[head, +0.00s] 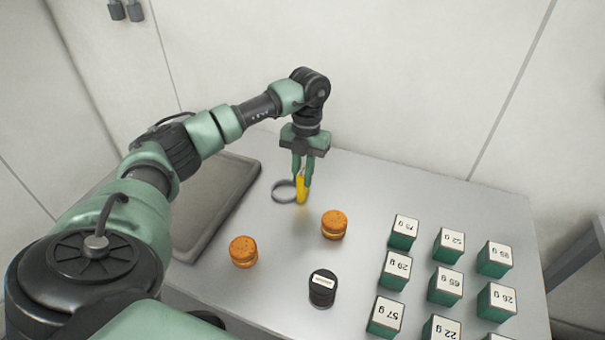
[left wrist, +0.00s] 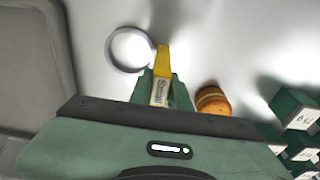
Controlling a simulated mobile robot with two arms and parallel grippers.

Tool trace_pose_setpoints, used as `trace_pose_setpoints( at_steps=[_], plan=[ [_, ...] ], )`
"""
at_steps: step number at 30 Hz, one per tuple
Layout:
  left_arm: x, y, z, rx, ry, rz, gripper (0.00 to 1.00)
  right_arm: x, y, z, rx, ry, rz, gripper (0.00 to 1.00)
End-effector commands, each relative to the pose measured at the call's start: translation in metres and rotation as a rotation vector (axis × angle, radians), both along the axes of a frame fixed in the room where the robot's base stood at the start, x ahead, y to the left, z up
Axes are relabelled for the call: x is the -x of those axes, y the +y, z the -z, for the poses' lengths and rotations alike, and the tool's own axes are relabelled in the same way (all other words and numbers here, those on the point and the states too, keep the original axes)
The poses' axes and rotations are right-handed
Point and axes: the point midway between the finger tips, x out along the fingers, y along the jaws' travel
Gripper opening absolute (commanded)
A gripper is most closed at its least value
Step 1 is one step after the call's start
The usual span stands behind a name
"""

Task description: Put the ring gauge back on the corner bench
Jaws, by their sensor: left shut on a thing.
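The ring gauge (head: 301,190) has a grey ring and a yellow handle with a printed label. My left gripper (head: 302,181) points down and is shut on the handle, with the ring sticking out to the left. The left wrist view shows the gauge's yellow handle (left wrist: 162,62) between the fingertips (left wrist: 162,84). The gauge is over the far part of a light grey bench (head: 375,190). A faint yellow tint shows on the bench below the handle; I cannot tell whether the gauge touches the surface. My right gripper is not in view.
A dark grey tray (head: 222,205) lies at the left. Several green weight-labelled boxes (head: 446,286) fill the right front. The back right of the bench is clear.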

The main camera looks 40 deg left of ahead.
Motion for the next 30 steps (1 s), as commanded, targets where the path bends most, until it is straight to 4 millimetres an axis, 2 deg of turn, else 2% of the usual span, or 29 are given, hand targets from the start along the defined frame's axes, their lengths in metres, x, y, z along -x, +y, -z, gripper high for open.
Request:
trace_pose_setpoints(
  at_steps=[5, 6, 8, 20, 23, 30],
  plan=[
    [0.000, 0.000, 0.004, 0.000, 0.000, 0.000, 0.00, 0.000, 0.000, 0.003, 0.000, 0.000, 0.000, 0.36],
    [0.000, 0.000, 0.003, 0.000, 0.000, 0.000, 0.26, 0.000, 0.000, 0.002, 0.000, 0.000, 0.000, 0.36],
    [0.000, 0.000, 0.003, 0.000, 0.001, 0.000, 0.40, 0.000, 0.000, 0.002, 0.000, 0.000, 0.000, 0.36],
    [-0.001, 0.000, -0.003, 0.000, -0.002, 0.000, 0.40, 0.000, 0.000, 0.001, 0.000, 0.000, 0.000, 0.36],
    [-0.004, 0.001, -0.015, -0.001, -0.005, 0.000, 0.40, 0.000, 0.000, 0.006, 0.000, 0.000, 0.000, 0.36],
    [-0.012, 0.003, -0.067, 0.000, -0.005, -0.001, 0.40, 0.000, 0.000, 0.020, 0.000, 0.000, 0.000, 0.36]
  ],
)
